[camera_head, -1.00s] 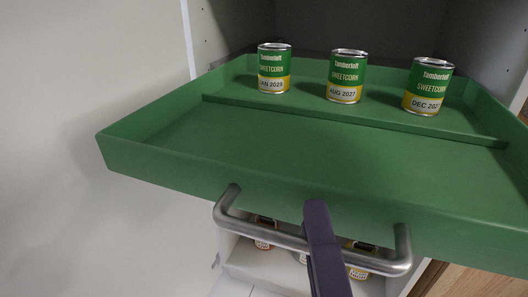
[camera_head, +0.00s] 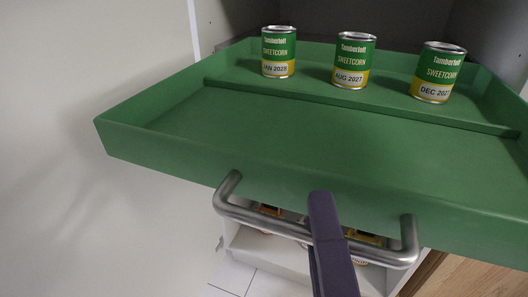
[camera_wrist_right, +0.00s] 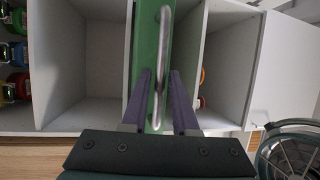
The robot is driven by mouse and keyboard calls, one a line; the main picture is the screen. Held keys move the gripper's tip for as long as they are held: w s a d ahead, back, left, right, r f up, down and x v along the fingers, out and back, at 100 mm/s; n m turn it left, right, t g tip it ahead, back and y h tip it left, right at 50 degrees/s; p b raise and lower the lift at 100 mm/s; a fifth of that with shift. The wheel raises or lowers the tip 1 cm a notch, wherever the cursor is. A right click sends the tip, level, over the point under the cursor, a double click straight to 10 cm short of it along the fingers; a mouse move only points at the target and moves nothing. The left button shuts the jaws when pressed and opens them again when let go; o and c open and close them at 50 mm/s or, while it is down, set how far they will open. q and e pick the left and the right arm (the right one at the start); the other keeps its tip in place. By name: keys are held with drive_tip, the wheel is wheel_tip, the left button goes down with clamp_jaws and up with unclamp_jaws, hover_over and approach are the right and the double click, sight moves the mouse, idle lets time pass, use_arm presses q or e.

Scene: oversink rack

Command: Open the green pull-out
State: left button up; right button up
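The green pull-out (camera_head: 300,130) is a shallow tray standing well out of the cabinet, its floor visible. Its grey bar handle (camera_head: 265,222) is on the front face. My right gripper (camera_head: 322,205) is at the handle, one purple finger crossing over the bar. In the right wrist view the two fingers of my right gripper (camera_wrist_right: 161,80) stand apart, with the handle bar (camera_wrist_right: 163,40) between them and a gap showing beside it. The green front (camera_wrist_right: 150,30) is just beyond. My left gripper is not in view.
Three sweetcorn cans, left (camera_head: 278,52), middle (camera_head: 354,60) and right (camera_head: 437,72), stand upright behind a low ridge in the tray. More cans, partly hidden, sit on a shelf below.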

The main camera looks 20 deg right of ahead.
drive_tip(key=b+v, duration=0.1)
drive_tip(key=v, duration=0.8)
drive_tip(key=shift+s, duration=0.15)
